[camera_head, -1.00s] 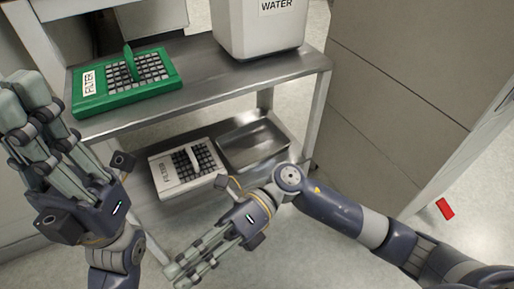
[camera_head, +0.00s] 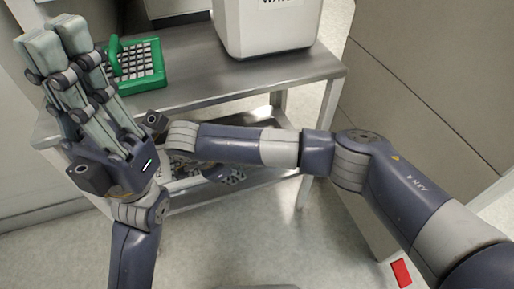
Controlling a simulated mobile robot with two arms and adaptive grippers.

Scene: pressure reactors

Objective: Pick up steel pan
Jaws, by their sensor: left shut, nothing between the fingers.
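The steel pan (camera_head: 264,122) is on the lower shelf of the metal cart. Only a strip of it shows above my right forearm, which hides the rest. My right gripper (camera_head: 222,174) is down at the lower shelf, mostly behind my own arm. Its fingers and any contact with the pan cannot be made out. My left gripper (camera_head: 55,42) is raised at the left, in front of the cart's upper shelf, shut and empty, with its fingers pointing up and away from the pan.
The upper shelf (camera_head: 200,85) overhangs the lower one. It bears a green filter rack (camera_head: 150,74), partly behind my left fingers, and a white water container (camera_head: 265,28). A cabinet (camera_head: 420,100) stands close on the right. A red object (camera_head: 402,273) is at lower right.

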